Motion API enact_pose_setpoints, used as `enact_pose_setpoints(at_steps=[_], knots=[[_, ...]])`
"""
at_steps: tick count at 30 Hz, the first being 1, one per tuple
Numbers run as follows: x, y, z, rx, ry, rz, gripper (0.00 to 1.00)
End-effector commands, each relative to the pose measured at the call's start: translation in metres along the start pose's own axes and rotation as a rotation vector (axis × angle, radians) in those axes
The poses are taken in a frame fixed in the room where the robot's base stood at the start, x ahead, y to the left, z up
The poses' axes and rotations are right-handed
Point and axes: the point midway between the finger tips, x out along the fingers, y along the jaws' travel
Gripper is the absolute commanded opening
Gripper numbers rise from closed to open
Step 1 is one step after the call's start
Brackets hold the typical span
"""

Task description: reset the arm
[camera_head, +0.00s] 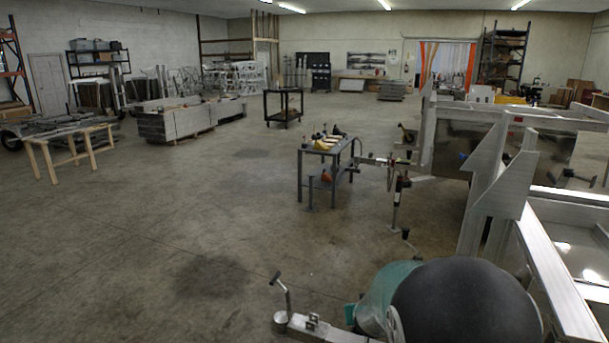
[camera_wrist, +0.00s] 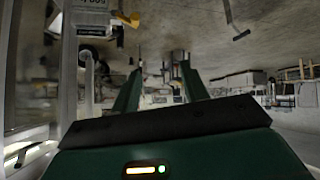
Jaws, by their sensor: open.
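My gripper (camera_wrist: 162,68) shows in the wrist view with its two green fingers spread apart. Nothing is between them. Its dark bar and green housing fill the bottom of that view, with a yellow and a green light on the housing. The room appears upside down there, with the concrete floor at the top, so the wrist is turned over. In the head view a large black dome and a teal part fill the lower right; I cannot tell whether they belong to my arm. The fingers cannot be made out in the head view.
Aluminium trailer frames (camera_head: 497,195) stand close on the right. A metal bar with a lever (camera_head: 300,325) lies at the bottom. A small grey table (camera_head: 327,152) with tools stands mid-floor; a wooden trestle (camera_head: 70,142) is at left. The floor at centre left is clear.

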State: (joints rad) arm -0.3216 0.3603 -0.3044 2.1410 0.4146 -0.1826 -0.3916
Motion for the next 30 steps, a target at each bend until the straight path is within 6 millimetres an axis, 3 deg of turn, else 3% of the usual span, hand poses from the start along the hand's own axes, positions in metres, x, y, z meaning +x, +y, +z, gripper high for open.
enact_pose_setpoints(at_steps=[1,6,14,24,30], knots=[[-0.020,0.001,-0.007,0.023,-0.007,-0.030,0.44],[-0.083,-0.002,-0.015,0.071,-0.061,-0.127,0.44],[-0.182,0.001,-0.006,0.094,-0.143,-0.221,0.44],[-0.301,0.018,0.044,0.073,-0.259,-0.211,0.44],[-0.346,0.029,0.078,0.066,-0.317,-0.153,0.44]])
